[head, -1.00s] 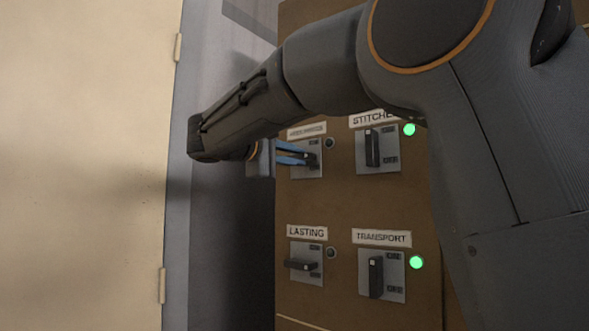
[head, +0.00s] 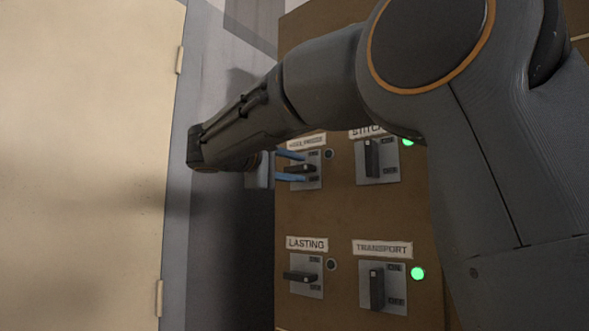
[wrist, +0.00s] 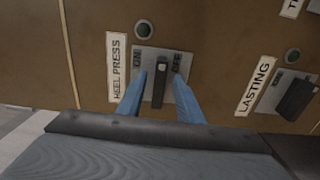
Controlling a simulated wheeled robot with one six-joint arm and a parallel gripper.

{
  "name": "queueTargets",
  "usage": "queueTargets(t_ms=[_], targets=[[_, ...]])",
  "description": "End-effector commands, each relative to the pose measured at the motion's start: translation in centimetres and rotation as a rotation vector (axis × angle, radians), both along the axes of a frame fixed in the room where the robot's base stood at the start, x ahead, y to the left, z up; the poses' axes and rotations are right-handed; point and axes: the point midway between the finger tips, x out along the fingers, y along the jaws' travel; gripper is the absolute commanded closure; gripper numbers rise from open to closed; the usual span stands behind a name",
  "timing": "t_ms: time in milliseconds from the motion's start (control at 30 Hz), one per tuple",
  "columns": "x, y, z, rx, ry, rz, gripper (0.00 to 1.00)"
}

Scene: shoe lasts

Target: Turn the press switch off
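The heel press switch (head: 300,168) is on the upper left of the brown panel in the head view. Its black handle lies horizontal, and the lamp (head: 328,154) beside it is dark. In the wrist view the handle (wrist: 160,82) stands between my two blue fingers, with ON marked on the left and OFF on the right. My gripper (head: 291,167) is open, one finger above and one below the handle. The wrist view shows gaps between my gripper (wrist: 160,85) and the handle on both sides.
Below is the lasting switch (head: 301,276), horizontal with a dark lamp. To the right are the stitcher switch (head: 373,157) and transport switch (head: 377,288), both upright with green lamps. A pale door (head: 85,170) stands at the left.

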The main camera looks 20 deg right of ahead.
Motion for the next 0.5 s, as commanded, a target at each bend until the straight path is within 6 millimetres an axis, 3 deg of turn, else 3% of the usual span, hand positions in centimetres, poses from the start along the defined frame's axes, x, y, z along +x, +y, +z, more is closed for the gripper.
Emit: queueTargets(t_ms=[167,500], targets=[[-0.4,0.7,0.0,0.000,0.000,0.002,0.67],[-3.5,5.1,0.0,-0.001,0.001,0.004,0.67]])
